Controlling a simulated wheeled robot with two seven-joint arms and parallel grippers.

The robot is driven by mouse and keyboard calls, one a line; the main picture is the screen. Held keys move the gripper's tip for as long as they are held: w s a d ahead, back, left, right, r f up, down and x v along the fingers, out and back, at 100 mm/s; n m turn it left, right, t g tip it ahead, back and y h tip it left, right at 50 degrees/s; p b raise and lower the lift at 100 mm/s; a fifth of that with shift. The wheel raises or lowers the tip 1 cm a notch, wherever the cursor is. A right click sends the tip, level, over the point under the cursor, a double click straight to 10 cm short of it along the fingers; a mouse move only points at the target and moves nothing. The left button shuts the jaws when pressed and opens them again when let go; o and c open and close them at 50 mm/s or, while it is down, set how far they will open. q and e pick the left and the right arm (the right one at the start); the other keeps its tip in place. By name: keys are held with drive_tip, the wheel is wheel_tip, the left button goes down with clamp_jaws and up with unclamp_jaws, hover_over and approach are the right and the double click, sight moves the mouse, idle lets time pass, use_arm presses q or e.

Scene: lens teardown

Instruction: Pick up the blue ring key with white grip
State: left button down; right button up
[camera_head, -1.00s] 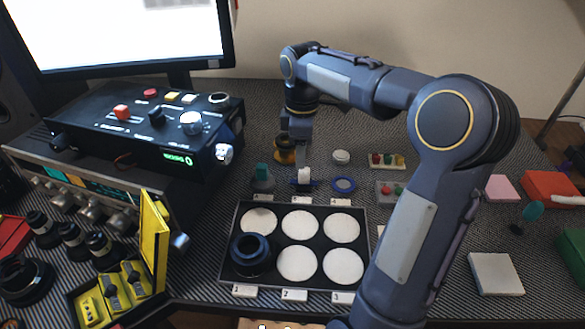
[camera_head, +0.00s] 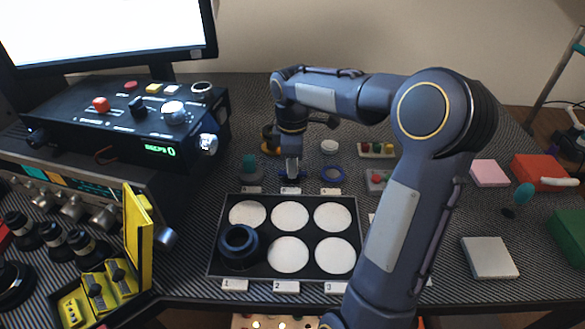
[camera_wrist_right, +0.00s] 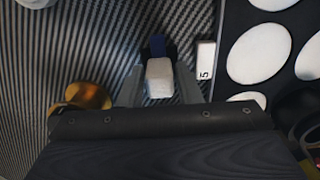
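The blue ring key (camera_head: 290,175) with its white grip stands behind the middle of the black tray, partly hidden by my right gripper (camera_head: 291,166) in the head view. In the right wrist view the white grip (camera_wrist_right: 159,78) sits between the two fingers of my right gripper (camera_wrist_right: 160,80), with the key's blue part (camera_wrist_right: 157,47) beyond it. The fingers stand on either side of the grip, and narrow gaps seem to show beside it. My left gripper is not in view.
The black tray (camera_head: 213,262) holds white discs and a dark lens ring (camera_head: 238,246). A teal-topped piece (camera_head: 249,163) stands left of the key, and a blue ring (camera_head: 332,174) lies to its right. A brass-coloured part (camera_wrist_right: 88,96) is close beside the gripper.

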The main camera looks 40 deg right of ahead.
drive_tip(key=c, duration=0.6)
drive_tip(key=shift+r, duration=0.15)
clamp_jaws()
drive_tip(key=shift+r, duration=0.6)
drive_tip(key=r, duration=0.1)
drive_tip(key=r+p, duration=0.1)
drive_tip(key=shift+s+a+r, duration=0.2)
drive_tip(key=shift+r, duration=0.2)
drive_tip(key=s+a+r+p, duration=0.2)
drive_tip(key=s+a+r, duration=0.6)
drive_tip(key=s+a, duration=0.1)
drive_tip(key=shift+a+r, duration=0.4)
drive_tip(key=shift+s, duration=0.1)
